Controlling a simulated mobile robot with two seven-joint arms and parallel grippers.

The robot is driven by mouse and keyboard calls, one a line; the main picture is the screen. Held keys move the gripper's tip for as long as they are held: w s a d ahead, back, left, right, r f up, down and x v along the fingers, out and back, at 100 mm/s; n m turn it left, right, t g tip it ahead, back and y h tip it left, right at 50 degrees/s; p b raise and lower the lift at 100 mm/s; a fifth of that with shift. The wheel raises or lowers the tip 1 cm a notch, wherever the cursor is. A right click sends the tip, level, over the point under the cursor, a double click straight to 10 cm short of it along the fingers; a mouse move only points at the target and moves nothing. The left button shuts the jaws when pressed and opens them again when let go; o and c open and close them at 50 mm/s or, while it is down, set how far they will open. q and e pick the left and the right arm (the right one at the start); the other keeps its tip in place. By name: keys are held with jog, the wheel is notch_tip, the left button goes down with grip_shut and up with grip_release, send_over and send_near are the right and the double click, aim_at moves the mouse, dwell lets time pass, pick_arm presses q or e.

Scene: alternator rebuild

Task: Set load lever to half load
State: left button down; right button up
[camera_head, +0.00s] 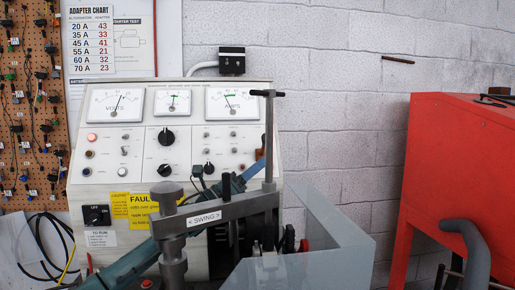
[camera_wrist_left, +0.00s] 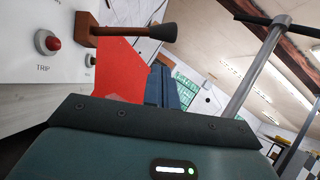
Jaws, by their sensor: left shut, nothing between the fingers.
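The load lever appears to be the dark-knobbed lever (camera_wrist_left: 150,31) on a brown mount, sticking out from the panel in the left wrist view. In the head view only a small brown part (camera_head: 260,153) shows at the panel's right edge, mostly hidden by the upright post. My left gripper (camera_wrist_left: 165,88) is shut and empty, with its blue fingertips just below the lever knob in the wrist view. In the head view the left gripper (camera_head: 256,168) is near the panel's lower right, behind the swing arm. I cannot tell whether it touches the lever. My right gripper is not in view.
A grey swing arm (camera_head: 225,208) and its T-handled post (camera_head: 269,140) stand in front of the panel (camera_head: 190,148). A grey guard (camera_head: 325,225) is to the right, then a red cabinet (camera_head: 455,165). A red trip button (camera_wrist_left: 53,43) sits beside the lever.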

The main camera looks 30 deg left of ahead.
aim_at(264, 147)
pick_arm(q)
jog(key=shift+w+a+r+p, duration=0.15)
jog(key=shift+w+r+p, duration=0.1)
jog(key=shift+r, duration=0.45)
jog(key=shift+w+a+r+p, duration=0.1)
jog(key=shift+w+r, duration=0.15)
jog(key=shift+r, duration=0.4)
jog(key=shift+w+a+r+n+y+p, duration=0.1)
jog(key=shift+w+r+n+y+p, duration=0.1)
jog(key=shift+r+n+y+p, duration=0.35)
